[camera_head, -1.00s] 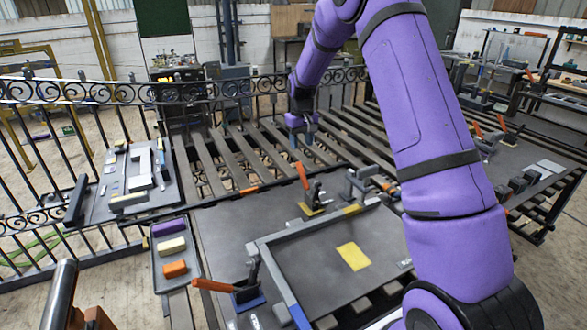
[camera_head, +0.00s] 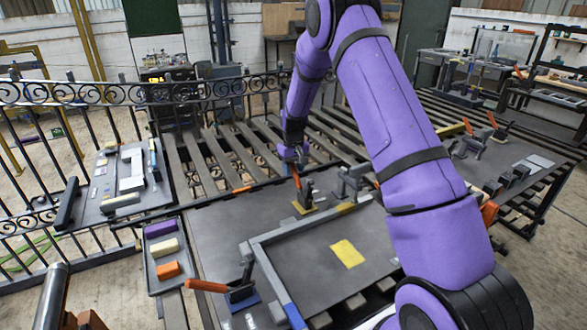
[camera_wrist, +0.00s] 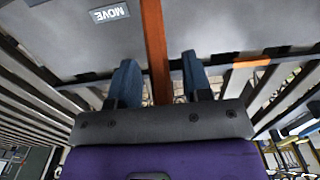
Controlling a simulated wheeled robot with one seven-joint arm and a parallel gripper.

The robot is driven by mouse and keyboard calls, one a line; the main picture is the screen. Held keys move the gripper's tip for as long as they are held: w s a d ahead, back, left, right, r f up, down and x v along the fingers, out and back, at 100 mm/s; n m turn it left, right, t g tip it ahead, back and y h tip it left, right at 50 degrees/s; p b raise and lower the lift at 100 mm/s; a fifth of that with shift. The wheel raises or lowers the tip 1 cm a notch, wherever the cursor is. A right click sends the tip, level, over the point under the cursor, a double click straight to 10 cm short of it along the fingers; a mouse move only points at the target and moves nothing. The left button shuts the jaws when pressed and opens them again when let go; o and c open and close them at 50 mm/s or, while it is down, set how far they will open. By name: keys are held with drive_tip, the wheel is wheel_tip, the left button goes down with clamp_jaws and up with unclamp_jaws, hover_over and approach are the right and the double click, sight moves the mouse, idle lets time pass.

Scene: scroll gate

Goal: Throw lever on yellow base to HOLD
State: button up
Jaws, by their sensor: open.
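The lever on the yellow base (camera_head: 304,207) stands on the dark table, its orange handle (camera_head: 296,177) pointing up with a slight lean. My gripper (camera_head: 294,158) is above it, at the handle's upper end. In the wrist view, my gripper (camera_wrist: 160,72) is open, with its two blue-grey fingers on either side of the orange handle (camera_wrist: 156,45). Gaps show on both sides of the handle. A plate reading MOVE (camera_wrist: 109,13) lies left of the handle there. No HOLD label is readable.
A second lever on a blue base (camera_head: 242,297) has its orange handle (camera_head: 206,285) lying toward the left. A grey clamp (camera_head: 350,182) stands right of the yellow base. A raised grey frame (camera_head: 268,262) surrounds a yellow square (camera_head: 347,253). A tray (camera_head: 152,272) holds coloured blocks.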

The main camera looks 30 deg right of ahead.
sight(297, 174)
drive_tip(key=shift+c, duration=0.4)
clamp_jaws()
drive_tip(key=shift+s, duration=0.1)
drive_tip(key=shift+s+r+t, duration=0.6)
drive_tip(key=shift+s+t, duration=0.2)
drive_tip(key=shift+t, duration=0.3)
drive_tip(key=s+t, duration=0.1)
drive_tip(key=s+r+t, duration=0.1)
drive_tip(key=shift+d+t, duration=0.1)
drive_tip(key=shift+t, duration=0.2)
drive_tip(key=shift+s+r+t, duration=0.15)
drive_tip(key=shift+s+t, duration=1.6)
drive_tip(key=shift+t, duration=0.35)
